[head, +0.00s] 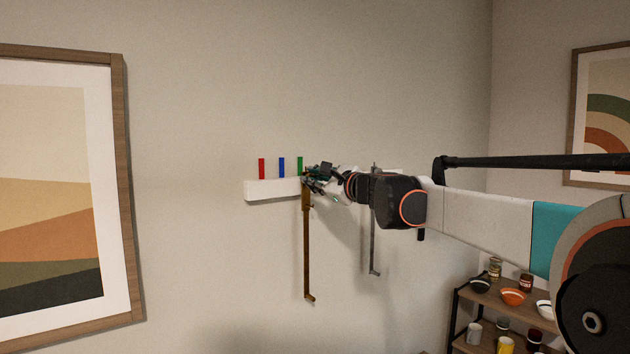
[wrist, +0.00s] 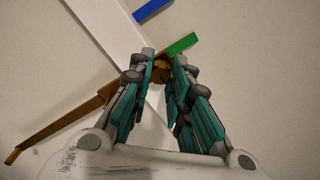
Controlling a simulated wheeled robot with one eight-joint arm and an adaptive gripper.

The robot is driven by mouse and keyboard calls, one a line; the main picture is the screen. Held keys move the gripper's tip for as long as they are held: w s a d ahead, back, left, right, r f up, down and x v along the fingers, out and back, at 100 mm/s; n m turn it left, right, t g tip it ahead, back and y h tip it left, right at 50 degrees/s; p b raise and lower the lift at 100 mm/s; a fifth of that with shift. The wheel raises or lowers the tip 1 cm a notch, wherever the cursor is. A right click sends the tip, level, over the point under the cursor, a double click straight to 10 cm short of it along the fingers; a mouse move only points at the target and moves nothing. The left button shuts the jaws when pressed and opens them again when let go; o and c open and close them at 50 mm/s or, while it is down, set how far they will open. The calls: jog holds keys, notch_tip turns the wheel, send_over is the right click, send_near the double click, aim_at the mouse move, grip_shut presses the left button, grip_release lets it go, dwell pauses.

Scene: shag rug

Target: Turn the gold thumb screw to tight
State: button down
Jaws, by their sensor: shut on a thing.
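The gold thumb screw (wrist: 162,72) shows as a brown-gold piece between my fingertips in the wrist view, at the top end of a long gold bar (wrist: 62,127). My gripper (wrist: 164,60) is shut on it, one teal-padded finger on each side. The fingers hide part of the screw, and its exact angle cannot be made out. In the head view my gripper (head: 309,180) is at the white wall rail (head: 270,190), at the top of the same hanging gold bar (head: 306,245); the screw itself is mostly hidden there.
Red (head: 261,168), blue (head: 281,167) and green (head: 300,166) tabs stand up along the rail; the green one is closest to my gripper. A grey bar (head: 374,250) hangs to the right, behind my arm. A shelf (head: 490,296) with bowls and cups stands lower right.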

jog(key=shift+f, duration=0.15)
jog(key=c, duration=1.5)
grip_release()
jog(key=shift+w+d, duration=0.1)
jog(key=shift+o, duration=0.2)
jog(key=v, duration=1.2)
jog(key=w+a+m+p, duration=0.1)
jog(key=w+a+p, duration=0.3)
jog(key=w+a, duration=0.3)
jog(key=w, duration=0.3)
